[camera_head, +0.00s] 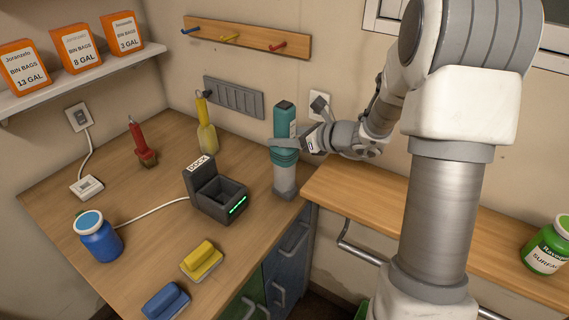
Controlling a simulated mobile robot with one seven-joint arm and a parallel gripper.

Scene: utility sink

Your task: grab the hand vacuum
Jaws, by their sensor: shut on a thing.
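The hand vacuum (285,125) is a teal upright body with a dark top and a grey lower end. It stands near the right back edge of the wooden counter, upright or nearly so. My gripper (290,143) reaches in from the right and is shut on the vacuum's middle. One finger shows across its front; the other is partly hidden. I cannot tell whether the vacuum's lower end touches the counter.
A dark dock (215,197) with a green light stands left of the vacuum. A yellow brush (201,262), a blue brush (166,301), a blue jar (99,240) and a yellow bottle (206,130) are on the counter. A lower wooden shelf (500,245) lies right.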

